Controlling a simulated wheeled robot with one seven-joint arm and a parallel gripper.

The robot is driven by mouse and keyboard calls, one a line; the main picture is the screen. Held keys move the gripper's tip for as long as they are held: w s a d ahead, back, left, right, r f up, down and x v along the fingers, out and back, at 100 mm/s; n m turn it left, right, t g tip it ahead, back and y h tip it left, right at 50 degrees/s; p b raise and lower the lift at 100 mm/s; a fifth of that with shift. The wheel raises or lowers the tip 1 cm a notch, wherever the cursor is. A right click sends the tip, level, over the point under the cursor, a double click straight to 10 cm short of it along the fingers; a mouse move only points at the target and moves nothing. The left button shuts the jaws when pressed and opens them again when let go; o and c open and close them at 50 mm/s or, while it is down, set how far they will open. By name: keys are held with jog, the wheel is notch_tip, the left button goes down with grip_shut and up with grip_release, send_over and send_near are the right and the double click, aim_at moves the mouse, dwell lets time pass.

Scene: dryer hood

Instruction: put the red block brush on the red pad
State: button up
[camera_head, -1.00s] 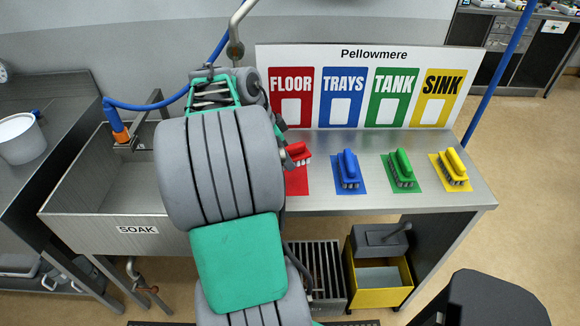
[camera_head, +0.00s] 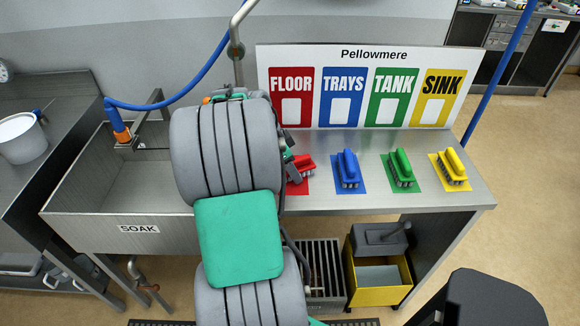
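The red block brush (camera_head: 304,164) shows beside my arm in the head view, over the red pad (camera_head: 300,188). It sits low, and its left part is hidden by my arm and gripper. I cannot tell whether its bristles touch the pad. A dark part of my gripper (camera_head: 291,170) shows at the brush's left end. The fingertips are hidden, so I cannot see whether they grip the brush.
Blue (camera_head: 347,170), green (camera_head: 400,169) and yellow (camera_head: 452,168) brushes stand on matching pads to the right. A sign board (camera_head: 370,88) stands behind them. The soak sink (camera_head: 110,195) is at left. The counter's front strip (camera_head: 390,200) is clear.

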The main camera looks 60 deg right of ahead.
jog(key=shift+o, duration=0.4)
jog(key=shift+r, duration=0.3)
jog(key=v, duration=1.2)
jog(key=w+a+n+t, duration=0.2)
jog(key=w+a+n, duration=0.6)
jog(key=a, duration=0.2)
jog(key=a+f+n+t+y, duration=0.1)
jog(key=a+f+n+t, duration=0.1)
jog(key=a+n, duration=0.7)
jog(key=w+a+f+n+t+y, duration=0.1)
jog(key=a+n, duration=0.8)
jog(key=a, duration=1.2)
jog(key=shift+w+f+t+y+p, duration=0.2)
jog(key=shift+f+t+y+p, duration=0.1)
jog(key=shift+f+t+y, duration=0.55)
jog(key=shift+f, duration=0.1)
jog(key=shift+c, duration=0.2)
